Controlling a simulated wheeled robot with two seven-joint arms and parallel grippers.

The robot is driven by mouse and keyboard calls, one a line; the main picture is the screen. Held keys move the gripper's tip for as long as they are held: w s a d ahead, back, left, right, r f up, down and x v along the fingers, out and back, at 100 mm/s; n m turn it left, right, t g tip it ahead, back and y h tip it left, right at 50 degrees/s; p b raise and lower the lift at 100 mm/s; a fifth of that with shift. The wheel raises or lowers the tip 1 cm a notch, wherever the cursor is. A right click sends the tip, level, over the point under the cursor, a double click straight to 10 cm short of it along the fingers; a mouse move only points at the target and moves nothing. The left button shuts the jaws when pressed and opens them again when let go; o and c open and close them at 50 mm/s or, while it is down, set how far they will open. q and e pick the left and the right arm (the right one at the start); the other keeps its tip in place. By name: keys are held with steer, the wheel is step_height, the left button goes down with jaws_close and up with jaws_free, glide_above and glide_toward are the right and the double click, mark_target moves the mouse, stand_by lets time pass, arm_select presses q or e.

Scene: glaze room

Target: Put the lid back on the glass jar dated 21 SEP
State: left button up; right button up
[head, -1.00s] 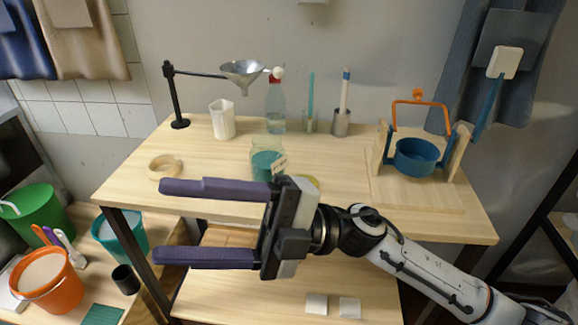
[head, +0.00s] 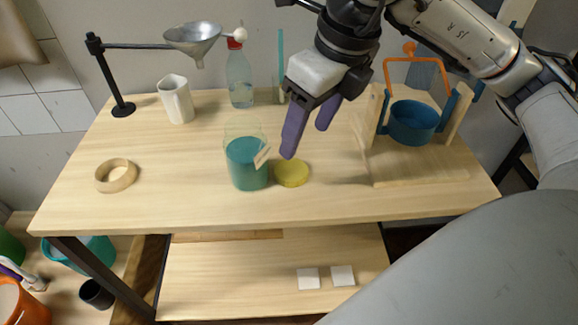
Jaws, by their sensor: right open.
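A glass jar (head: 247,165) with teal contents stands on the wooden table, its clear upper part open at the top. A small tag (head: 262,155) hangs on its right side; its writing is too small to read. A yellow round lid (head: 291,173) lies flat on the table just right of the jar. My right gripper (head: 308,140) is open and empty, pointing down above and behind the lid, its purple fingers apart from both lid and jar. My left gripper is not in view.
A wooden ring (head: 116,175) lies at left. A funnel (head: 193,40) on a stand, a white pitcher (head: 176,99) and a bottle (head: 239,78) stand behind. A blue pot (head: 412,122) hangs in a wooden frame at right. The table's front middle is clear.

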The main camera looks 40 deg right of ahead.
mark_target(291, 169)
steer(key=x, duration=0.4)
steer(key=shift+f, duration=0.1)
steer(key=shift+w+f, duration=0.2)
steer(key=shift+f, duration=0.3)
steer(key=shift+x, duration=2.55)
steer(key=shift+w, duration=0.15)
steer(key=shift+c, duration=0.3)
steer(key=c, duration=0.7)
